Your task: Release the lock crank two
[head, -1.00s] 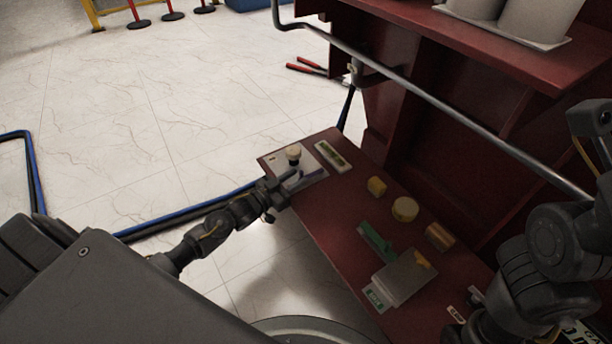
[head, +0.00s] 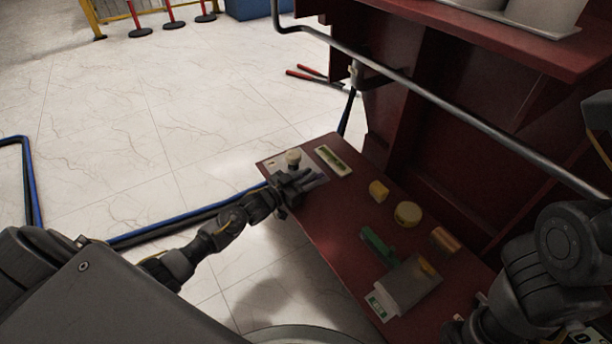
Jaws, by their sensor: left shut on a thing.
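The lock crank (head: 293,157) shows as a cream round knob on a pale plate (head: 272,166) at the far left end of the red bench. My left gripper (head: 306,181) reaches in from the left, just in front of the knob, and is shut on the crank. Its fingers hide the lower part of the crank and much of the plate. My right arm shows at the lower right; its fingers cannot be seen.
The red bench top (head: 335,228) carries a framed level (head: 334,161), yellow blocks, a round yellow piece (head: 407,214), a green piece (head: 378,247) and a grey box (head: 410,284). A metal rail (head: 440,105) runs above it.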

